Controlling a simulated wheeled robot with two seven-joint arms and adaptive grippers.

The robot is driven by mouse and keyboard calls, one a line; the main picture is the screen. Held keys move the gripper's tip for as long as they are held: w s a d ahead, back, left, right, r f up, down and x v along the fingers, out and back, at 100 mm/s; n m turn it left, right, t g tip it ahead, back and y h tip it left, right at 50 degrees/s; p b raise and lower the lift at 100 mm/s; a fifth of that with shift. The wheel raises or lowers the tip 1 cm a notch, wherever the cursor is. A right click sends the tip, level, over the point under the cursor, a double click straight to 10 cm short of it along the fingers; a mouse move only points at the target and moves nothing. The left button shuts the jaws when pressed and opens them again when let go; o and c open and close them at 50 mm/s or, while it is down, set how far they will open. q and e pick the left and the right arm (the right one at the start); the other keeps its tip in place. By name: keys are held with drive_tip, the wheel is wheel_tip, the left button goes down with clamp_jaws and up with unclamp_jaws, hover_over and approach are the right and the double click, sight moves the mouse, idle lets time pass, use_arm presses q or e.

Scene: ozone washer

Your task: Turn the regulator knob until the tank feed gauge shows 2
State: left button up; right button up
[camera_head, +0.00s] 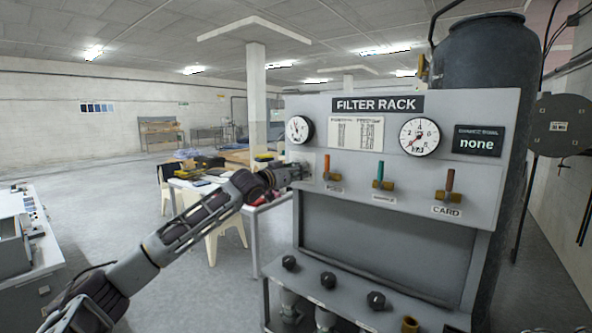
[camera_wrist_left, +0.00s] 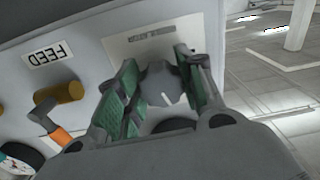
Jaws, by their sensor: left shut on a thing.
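My left gripper (camera_head: 300,172) is at the left edge of the grey filter rack's front panel. In the left wrist view its green-padded fingers (camera_wrist_left: 162,92) are shut on the grey regulator knob (camera_wrist_left: 163,85), one pad on each side. A pale pointer mark shows on the knob. In the head view the gripper hides the knob. A round white gauge (camera_head: 299,129) sits just above the gripper; a second gauge (camera_head: 420,137) is farther right. Their lettering is too small to tell which is the tank feed gauge or read exact values. My right gripper is out of view.
Three coloured-handle valves line the panel; the orange-handled one (camera_head: 327,170) is close to my gripper, beside the FEED label (camera_wrist_left: 55,54). A display (camera_head: 477,143) reads "none". Several black knobs sit on the lower ledge. A cluttered table (camera_head: 205,184) stands behind my arm.

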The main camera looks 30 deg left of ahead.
use_arm(q)
drive_tip(key=shift+m+p, duration=0.6)
drive_tip(key=o, duration=1)
drive_tip(key=shift+s+a, duration=0.1)
drive_tip(key=shift+s, duration=0.1)
drive_tip(key=shift+s+a, duration=0.15)
drive_tip(key=shift+s, duration=1.6)
drive_tip(key=shift+s+a, duration=0.1)
drive_tip(key=shift+s, duration=1.65)
